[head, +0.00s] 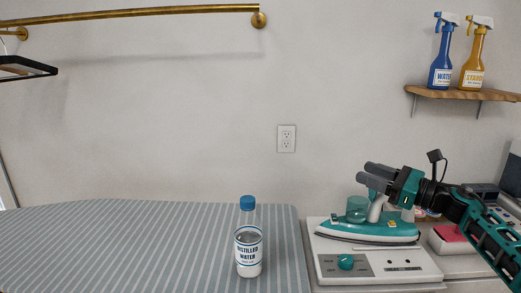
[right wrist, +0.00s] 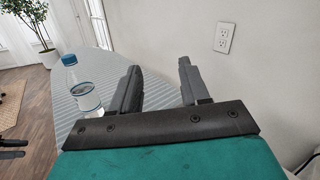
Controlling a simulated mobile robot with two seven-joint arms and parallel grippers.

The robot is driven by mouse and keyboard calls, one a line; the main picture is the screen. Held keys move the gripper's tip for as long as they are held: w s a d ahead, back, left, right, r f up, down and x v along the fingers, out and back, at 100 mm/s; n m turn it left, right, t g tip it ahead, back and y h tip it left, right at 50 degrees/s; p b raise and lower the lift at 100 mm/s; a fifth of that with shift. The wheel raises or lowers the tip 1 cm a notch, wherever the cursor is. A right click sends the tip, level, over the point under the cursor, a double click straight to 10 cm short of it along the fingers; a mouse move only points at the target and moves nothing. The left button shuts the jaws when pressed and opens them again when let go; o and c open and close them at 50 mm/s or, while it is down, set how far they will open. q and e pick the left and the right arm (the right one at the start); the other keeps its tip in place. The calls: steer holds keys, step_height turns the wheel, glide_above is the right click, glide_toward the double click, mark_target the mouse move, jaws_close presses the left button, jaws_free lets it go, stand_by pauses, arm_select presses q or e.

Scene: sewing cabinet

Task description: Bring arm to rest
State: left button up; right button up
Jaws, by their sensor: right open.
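My right gripper (head: 370,174) is raised in front of the iron at the right of the head view, its fingers pointing left. In the right wrist view its two dark fingers (right wrist: 157,88) stand apart with nothing between them. My left gripper is not in view. A distilled water bottle (head: 248,240) with a blue cap stands upright on the striped ironing board, well left of my right gripper. The bottle also shows in the right wrist view (right wrist: 82,85), left of the fingers.
A teal iron (head: 370,231) sits on its white base (head: 395,262) below my right gripper. The striped ironing board (head: 110,245) is otherwise clear. A wall shelf (head: 462,93) holds blue (head: 441,60) and yellow (head: 473,62) spray bottles. A brass rail (head: 130,15) runs along the wall.

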steer(key=s+a+f+m+t+h, duration=0.15)
steer(key=s+f+m+h, duration=0.4)
steer(key=m, duration=0.55)
steer(key=s+a+f+m+h, duration=0.2)
steer(key=s+f+m+h, duration=0.3)
steer(key=m, duration=0.5)
steer(key=s+a+f+m+t+h, duration=0.1)
steer(key=s+a+f+m+h, duration=0.2)
steer(key=f+m, duration=0.6)
steer(key=s+a+f+m+g, duration=0.1)
steer(key=s+f+m+g, duration=0.2)
steer(key=s+m+g, duration=0.8)
steer(key=s+f+m+g, duration=0.1)
steer(key=s+f+m, duration=0.25)
steer(key=s, duration=1.45)
arm_select(q)
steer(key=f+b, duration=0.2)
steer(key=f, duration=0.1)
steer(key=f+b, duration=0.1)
steer(key=b, duration=0.1)
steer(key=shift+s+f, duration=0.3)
arm_select(e)
steer(key=w+a+f+t+y, duration=0.1)
steer(key=w+a+f+t, duration=0.2)
steer(key=w+f+t, duration=0.4)
step_height(320, 180, down, 6)
steer(key=shift+w+r+t, duration=0.25)
steer(key=shift+w+t, duration=0.1)
steer(key=shift+d+y, duration=0.15)
steer(key=shift+y, duration=0.1)
